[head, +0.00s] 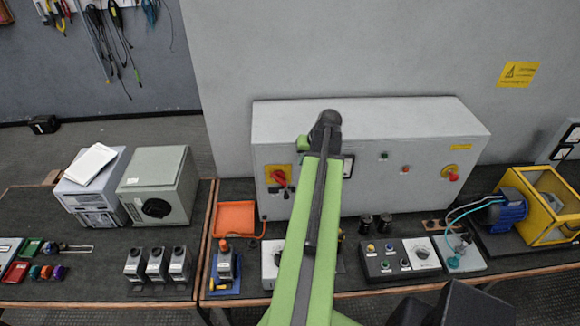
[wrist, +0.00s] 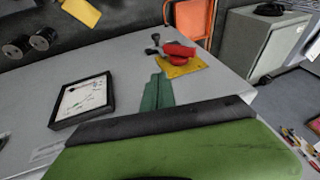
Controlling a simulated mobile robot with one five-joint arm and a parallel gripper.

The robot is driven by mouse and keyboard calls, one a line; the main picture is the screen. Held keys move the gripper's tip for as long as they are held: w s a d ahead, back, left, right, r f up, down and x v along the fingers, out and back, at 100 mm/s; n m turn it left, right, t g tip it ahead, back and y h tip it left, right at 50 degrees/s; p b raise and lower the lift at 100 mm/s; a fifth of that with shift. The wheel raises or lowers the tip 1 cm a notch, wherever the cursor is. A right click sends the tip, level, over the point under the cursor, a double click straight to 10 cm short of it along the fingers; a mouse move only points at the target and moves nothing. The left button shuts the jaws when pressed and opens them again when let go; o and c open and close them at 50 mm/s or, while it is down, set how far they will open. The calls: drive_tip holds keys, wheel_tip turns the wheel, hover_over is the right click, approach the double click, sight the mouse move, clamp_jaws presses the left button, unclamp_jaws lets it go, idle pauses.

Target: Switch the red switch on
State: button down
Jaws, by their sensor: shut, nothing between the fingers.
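The red switch (head: 279,177) is a red rotary handle on a yellow plate, on the left part of the grey cabinet's front. In the wrist view the red switch (wrist: 178,51) sits just beyond my gripper (wrist: 158,84), whose green fingertips are shut and empty. The tips point toward the yellow plate and look close to it; I cannot tell whether they touch. Small black parts stand beside the red handle. In the head view my green arm reaches up in front of the cabinet, and my fingertips are hidden.
A framed meter (wrist: 86,100) is beside my gripper. An orange tray (head: 236,218) lies left of the cabinet. Control boxes (head: 405,258) stand on the bench in front.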

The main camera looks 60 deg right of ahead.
drive_tip(key=shift+f, duration=0.15)
drive_tip(key=b, duration=1)
approach(285, 182)
wheel_tip(285, 182, down, 3)
drive_tip(key=d, duration=0.2)
drive_tip(key=shift+w+a+f+b, duration=0.4)
drive_tip(key=shift+w+f+b, duration=0.15)
drive_tip(key=shift+f, duration=0.05)
drive_tip(key=shift+w+a+f+b, duration=0.4)
drive_tip(key=shift+w+f+b, duration=0.15)
drive_tip(key=shift+f, duration=0.1)
